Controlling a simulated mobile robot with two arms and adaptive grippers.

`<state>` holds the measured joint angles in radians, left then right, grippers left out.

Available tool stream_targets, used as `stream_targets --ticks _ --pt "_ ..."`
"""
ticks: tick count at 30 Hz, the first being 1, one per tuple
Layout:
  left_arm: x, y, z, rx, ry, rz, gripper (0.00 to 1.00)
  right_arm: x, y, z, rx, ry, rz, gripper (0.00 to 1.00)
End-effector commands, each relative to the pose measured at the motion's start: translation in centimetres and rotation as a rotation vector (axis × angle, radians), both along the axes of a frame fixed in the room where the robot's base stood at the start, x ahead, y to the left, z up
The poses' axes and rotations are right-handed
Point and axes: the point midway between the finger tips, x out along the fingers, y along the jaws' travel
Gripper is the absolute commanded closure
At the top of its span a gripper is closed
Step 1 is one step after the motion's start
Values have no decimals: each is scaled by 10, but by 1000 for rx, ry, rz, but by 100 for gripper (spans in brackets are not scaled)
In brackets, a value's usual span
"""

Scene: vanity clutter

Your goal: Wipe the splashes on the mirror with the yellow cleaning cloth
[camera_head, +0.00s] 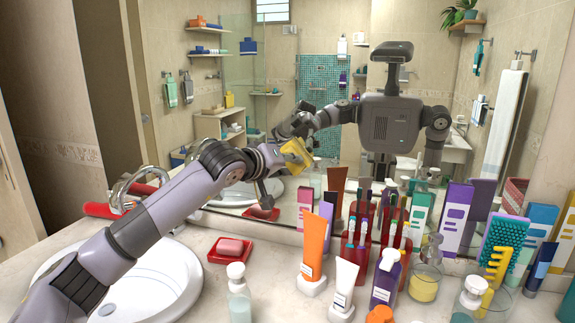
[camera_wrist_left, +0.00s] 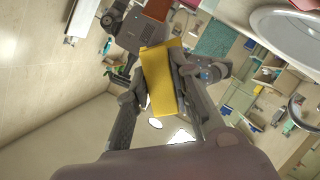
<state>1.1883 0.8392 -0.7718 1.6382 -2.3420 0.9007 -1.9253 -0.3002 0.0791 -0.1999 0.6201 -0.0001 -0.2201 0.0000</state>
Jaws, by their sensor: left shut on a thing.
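The yellow cleaning cloth (camera_head: 296,154) is held by my left gripper (camera_head: 281,157) close to the mirror (camera_head: 341,57). My left gripper is shut on the cloth, which also shows as a flat yellow block between the fingers in the left wrist view (camera_wrist_left: 160,78). Whether the cloth touches the glass cannot be told. The mirror reflects my head, body and arm. Splashes on the glass cannot be made out in these views. My right gripper is not seen directly in either view.
Below the arm are a white basin (camera_head: 140,283) and a red soap dish (camera_head: 220,256).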

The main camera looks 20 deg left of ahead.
Motion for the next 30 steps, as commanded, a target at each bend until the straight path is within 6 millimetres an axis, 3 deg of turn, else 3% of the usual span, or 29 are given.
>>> stream_targets --ticks 9,30 --pt "-2 32 1 1 -2 12 100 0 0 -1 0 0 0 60" --pt "-7 71 1 1 -2 8 100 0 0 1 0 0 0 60"
